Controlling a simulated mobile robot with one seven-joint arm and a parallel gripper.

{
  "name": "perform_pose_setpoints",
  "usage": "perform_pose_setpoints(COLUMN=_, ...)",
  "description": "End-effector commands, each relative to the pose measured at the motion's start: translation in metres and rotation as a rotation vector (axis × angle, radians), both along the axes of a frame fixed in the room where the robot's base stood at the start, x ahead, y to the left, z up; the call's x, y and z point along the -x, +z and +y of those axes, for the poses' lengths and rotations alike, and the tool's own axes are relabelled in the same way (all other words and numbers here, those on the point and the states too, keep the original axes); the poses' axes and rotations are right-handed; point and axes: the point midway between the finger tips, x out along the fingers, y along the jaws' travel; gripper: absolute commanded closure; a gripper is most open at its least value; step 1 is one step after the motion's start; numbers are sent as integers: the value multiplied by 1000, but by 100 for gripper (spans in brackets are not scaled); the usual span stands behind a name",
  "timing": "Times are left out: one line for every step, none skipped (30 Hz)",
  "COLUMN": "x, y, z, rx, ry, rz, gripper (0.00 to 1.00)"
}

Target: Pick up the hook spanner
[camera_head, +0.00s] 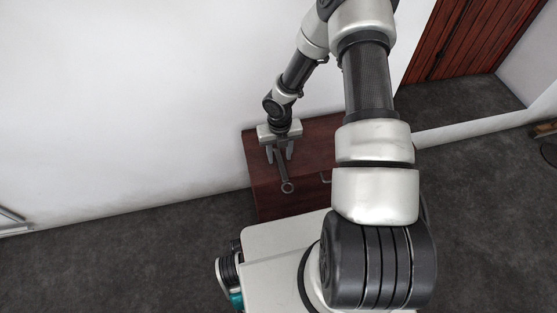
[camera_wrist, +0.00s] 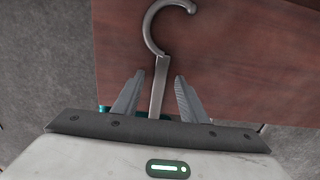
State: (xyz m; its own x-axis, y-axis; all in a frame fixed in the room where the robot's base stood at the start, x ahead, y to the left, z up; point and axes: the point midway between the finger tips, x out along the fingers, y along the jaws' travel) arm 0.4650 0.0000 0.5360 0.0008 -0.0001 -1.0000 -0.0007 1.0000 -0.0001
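The hook spanner (camera_wrist: 158,84) is a grey metal tool with a curved open hook at one end and a straight handle. In the wrist view its hook is at the top and its handle runs down between my fingers. My gripper (camera_wrist: 158,84) is open, with a finger on each side of the handle and a gap on both sides. In the head view my gripper (camera_head: 280,154) is over the dark red wooden cabinet (camera_head: 318,138), and the spanner (camera_head: 284,174) extends from it toward the cabinet's front edge. The handle's lower end is hidden behind my gripper's body in the wrist view.
The cabinet stands against a white wall (camera_head: 120,90). Its visible top around the spanner is bare. Dark grey carpet (camera_head: 120,260) lies open to the left. A reddish wooden door (camera_head: 465,40) is at upper right.

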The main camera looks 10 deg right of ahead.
Motion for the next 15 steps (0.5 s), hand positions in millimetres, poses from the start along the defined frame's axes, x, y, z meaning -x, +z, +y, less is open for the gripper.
perform_pose_setpoints(x=0, y=0, z=0, rx=0, ry=0, rz=0, gripper=64)
perform_pose_setpoints(x=0, y=0, z=0, rx=0, ry=0, rz=0, gripper=69)
perform_pose_setpoints(x=0, y=0, z=0, rx=0, ry=0, rz=0, gripper=76)
perform_pose_setpoints(x=0, y=0, z=0, rx=0, ry=0, rz=0, gripper=81)
perform_pose_setpoints(x=0, y=0, z=0, rx=0, ry=0, rz=1, gripper=86)
perform_pose_setpoints(x=0, y=0, z=0, rx=0, ry=0, rz=1, gripper=93)
perform_pose_setpoints(x=0, y=0, z=0, rx=0, ry=0, rz=1, gripper=98)
perform_pose_setpoints(x=0, y=0, z=0, rx=0, ry=0, rz=1, gripper=100)
perform_pose_setpoints(x=0, y=0, z=0, rx=0, ry=0, rz=1, gripper=100)
perform_pose_setpoints(x=0, y=0, z=0, rx=0, ry=0, rz=1, gripper=100)
perform_pose_setpoints(x=0, y=1, z=0, rx=0, ry=0, rz=0, gripper=100)
perform_pose_setpoints(x=0, y=1, z=0, rx=0, ry=0, rz=0, gripper=100)
perform_pose_setpoints(x=0, y=1, z=0, rx=0, ry=0, rz=0, gripper=100)
perform_pose_setpoints(x=0, y=1, z=0, rx=0, ry=0, rz=0, gripper=100)
perform_pose_setpoints(x=0, y=1, z=0, rx=0, ry=0, rz=0, gripper=100)
